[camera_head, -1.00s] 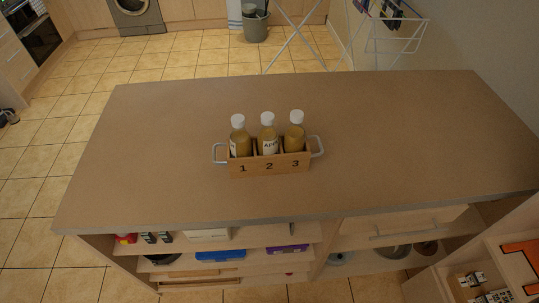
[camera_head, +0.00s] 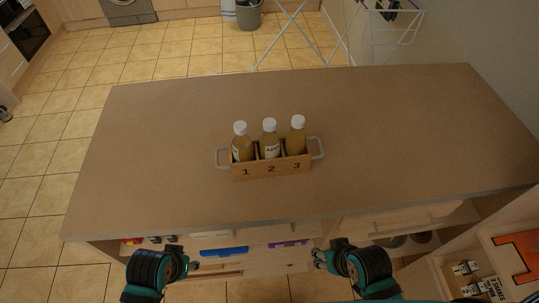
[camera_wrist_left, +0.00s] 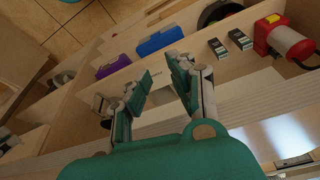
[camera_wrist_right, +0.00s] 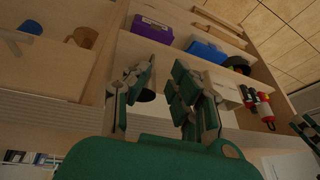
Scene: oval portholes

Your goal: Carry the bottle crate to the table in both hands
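The bottle crate (camera_head: 271,168) is a wooden carrier marked 1, 2, 3 with a grey loop handle at each end. It stands upright on the brown table top (camera_head: 400,130) and holds 3 white-capped bottles (camera_head: 270,138). My left gripper (camera_head: 194,266) is low at the table's front edge, in front of the shelves; the left wrist view shows its fingers apart and empty (camera_wrist_left: 160,82). My right gripper (camera_head: 318,258) is likewise low in front of the shelves, its fingers apart and empty in the right wrist view (camera_wrist_right: 165,85). Neither touches the crate.
Shelves under the table top hold a blue box (camera_wrist_left: 160,40), a purple box (camera_wrist_right: 153,29) and a red-and-white item (camera_wrist_left: 284,37). A wooden unit (camera_head: 475,260) with an orange shape stands at the right. The top around the crate is clear.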

